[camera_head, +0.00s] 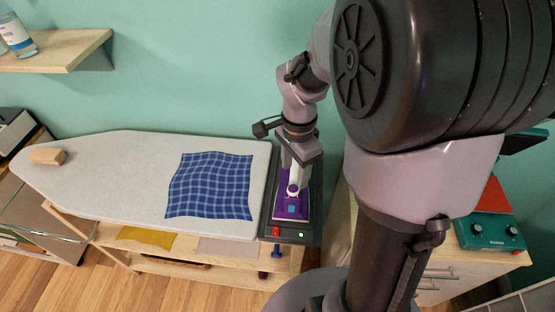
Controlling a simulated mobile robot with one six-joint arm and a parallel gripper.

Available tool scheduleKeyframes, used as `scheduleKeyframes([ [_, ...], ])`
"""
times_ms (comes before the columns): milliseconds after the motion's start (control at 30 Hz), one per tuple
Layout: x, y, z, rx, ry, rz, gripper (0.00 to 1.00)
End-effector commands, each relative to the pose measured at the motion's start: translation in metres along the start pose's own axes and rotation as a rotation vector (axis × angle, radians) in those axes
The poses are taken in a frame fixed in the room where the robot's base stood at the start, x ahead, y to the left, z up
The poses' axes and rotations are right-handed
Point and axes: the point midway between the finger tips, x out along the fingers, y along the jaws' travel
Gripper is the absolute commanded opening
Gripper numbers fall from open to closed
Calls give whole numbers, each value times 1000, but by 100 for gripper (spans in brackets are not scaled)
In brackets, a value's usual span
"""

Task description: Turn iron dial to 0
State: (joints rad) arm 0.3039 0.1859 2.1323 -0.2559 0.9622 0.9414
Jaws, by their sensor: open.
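A purple and white iron (291,208) sits on the dark iron rest (312,228) at the right end of the ironing board. A round pale knob, which looks like the dial (293,190), shows on its upper side, with a blue patch below it. The dial's setting is too small to read. My gripper (294,170) is open and points down right above the iron, close to the dial. I cannot tell whether the fingertips touch the iron. My gripper and wrist hide the iron's far part.
The ironing board (120,170) holds a blue checked cloth (210,185) and a wooden block (47,156). A red button (276,231) and a green light (301,235) are on the rest's front edge. A teal machine (490,230) stands at right. A shelf (65,50) is at upper left.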

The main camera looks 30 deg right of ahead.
Motion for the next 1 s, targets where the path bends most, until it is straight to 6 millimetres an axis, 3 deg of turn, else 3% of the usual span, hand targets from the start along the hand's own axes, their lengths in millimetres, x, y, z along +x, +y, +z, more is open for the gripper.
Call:
scheduleKeyframes([
  [33,18,0,0,0,-1,3,52],
  [100,33,1,0,-1,-2,3,52],
  [233,51,0,0,-1,0,1,52],
  [667,60,0,0,-1,0,-2,52],
  [900,60,0,0,-1,0,-1,5],
  [933,60,0,0,-1,0,-1,0],
  [1000,60,0,0,-1,0,-1,0],
])
